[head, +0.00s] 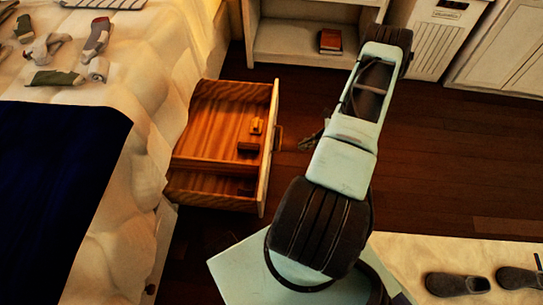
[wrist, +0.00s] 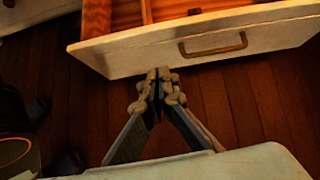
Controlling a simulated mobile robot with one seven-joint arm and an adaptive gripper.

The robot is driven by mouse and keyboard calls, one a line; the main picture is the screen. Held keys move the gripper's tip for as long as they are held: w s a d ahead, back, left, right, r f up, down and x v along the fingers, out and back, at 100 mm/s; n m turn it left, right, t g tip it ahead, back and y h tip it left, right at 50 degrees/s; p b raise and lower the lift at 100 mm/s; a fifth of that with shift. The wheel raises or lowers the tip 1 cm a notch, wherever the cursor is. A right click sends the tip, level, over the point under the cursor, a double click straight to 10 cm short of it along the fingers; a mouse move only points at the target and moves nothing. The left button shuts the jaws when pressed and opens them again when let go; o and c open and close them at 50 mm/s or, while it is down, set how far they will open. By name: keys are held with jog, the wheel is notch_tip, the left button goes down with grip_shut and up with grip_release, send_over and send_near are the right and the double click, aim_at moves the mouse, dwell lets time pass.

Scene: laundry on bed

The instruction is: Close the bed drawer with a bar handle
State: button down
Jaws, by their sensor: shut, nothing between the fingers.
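The bed drawer (head: 268,165) is pulled out from the side of the bed, its wooden inside open to view. Its white front and bar handle (head: 278,138) face right in the head view. In the wrist view, the drawer front (wrist: 130,50) crosses the top, with the bronze bar handle (wrist: 213,44) right of centre. My gripper (wrist: 158,76) is shut and empty, with its tips by the lower edge of the front, left of the handle. I cannot tell whether they touch it. In the head view my gripper (head: 306,144) is partly hidden behind my arm, just right of the handle.
Small wooden items (head: 250,146) lie inside the drawer. The bed (head: 120,180) with several clothes on top is at the left. A shelf (head: 290,40) with a book stands at the back. Slippers (head: 457,285) lie on a pale rug at the front right. Dark wooden floor is clear at the right.

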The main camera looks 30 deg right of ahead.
jog(key=a+r+b+x, duration=0.1)
jog(key=x, duration=0.5)
jog(key=w+b+x, duration=0.1)
jog(key=b+x, duration=0.1)
jog(key=x, duration=0.5)
jog(key=shift+a+r+m, duration=0.3)
jog(key=shift+a+m, duration=0.1)
jog(key=shift+a, duration=0.05)
jog(key=shift+w, duration=0.1)
